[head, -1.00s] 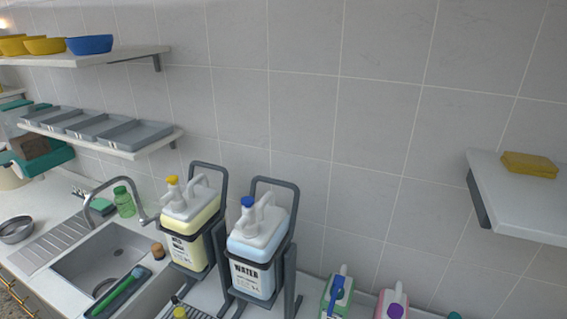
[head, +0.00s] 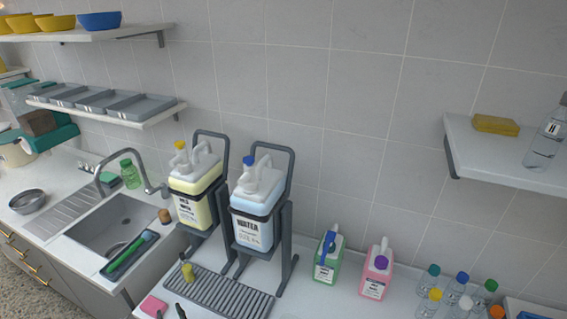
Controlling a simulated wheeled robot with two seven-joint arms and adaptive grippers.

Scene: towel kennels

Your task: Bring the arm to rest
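Two small dark tips at the bottom edge of the head view, beside the pink sponge, look like my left gripper (head: 170,312). Only a sliver of it shows, so I cannot tell whether it is open or shut, or whether it holds anything. The rest of that arm is below the frame. My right gripper and arm are not in view.
Yellow (head: 195,195) and blue WATER (head: 257,205) jugs stand in dark holders behind a grey drain grate (head: 225,295). Left is the sink (head: 112,228). Green (head: 328,260) and pink (head: 377,273) jugs and several small bottles stand right. A shelf (head: 510,160) juts out upper right.

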